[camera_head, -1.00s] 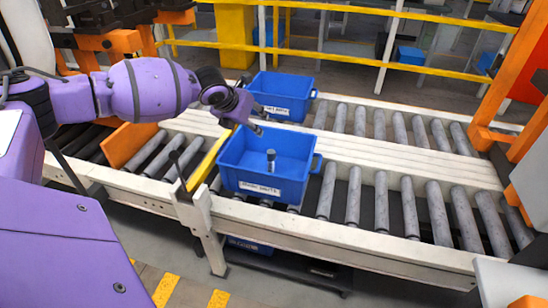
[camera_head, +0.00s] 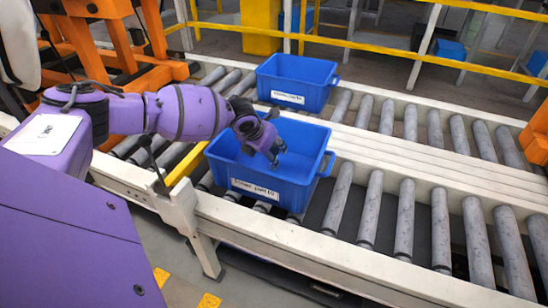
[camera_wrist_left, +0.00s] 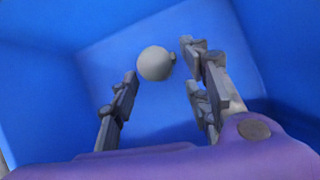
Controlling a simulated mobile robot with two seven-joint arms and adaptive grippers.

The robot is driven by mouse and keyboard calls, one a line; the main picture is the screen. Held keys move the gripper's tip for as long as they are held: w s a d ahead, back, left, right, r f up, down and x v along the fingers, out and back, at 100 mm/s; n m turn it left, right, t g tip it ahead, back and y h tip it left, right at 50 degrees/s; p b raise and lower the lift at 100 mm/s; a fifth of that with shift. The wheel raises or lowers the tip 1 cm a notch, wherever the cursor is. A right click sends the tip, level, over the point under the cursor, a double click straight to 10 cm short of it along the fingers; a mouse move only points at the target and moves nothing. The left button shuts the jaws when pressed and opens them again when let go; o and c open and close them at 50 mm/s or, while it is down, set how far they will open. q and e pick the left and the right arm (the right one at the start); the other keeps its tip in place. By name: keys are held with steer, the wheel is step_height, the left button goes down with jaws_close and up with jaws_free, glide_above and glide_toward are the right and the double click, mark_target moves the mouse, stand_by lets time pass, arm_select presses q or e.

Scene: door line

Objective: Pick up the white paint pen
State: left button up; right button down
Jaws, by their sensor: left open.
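The near blue bin (camera_head: 303,190) sits on the rollers with a white label on its front. My left gripper (camera_head: 275,158) reaches into it from above, pointing down. In the left wrist view, a pale, round-ended thing (camera_wrist_left: 155,64), apparently the white paint pen seen end-on, shows at the bin's bottom. It appears between the open fingertips of my left gripper (camera_wrist_left: 158,62); no contact shows, and how far below the tips it lies I cannot tell. In the head view the pen is hidden behind the gripper. My right gripper is not in view.
A second blue bin (camera_head: 298,82) stands on the far conveyor. Bare rollers (camera_head: 440,228) run to the right of the near bin. A yellow bar (camera_head: 187,164) is close on its left. The bin's walls surround my left gripper.

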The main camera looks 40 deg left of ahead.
arm_select(q)
steer(key=x, duration=0.3)
steer(key=shift+w+a+f, duration=0.1)
steer(key=shift+w+f, duration=0.05)
steer(key=shift+w, duration=0.15)
steer(key=shift+c, duration=0.2)
jaws_close()
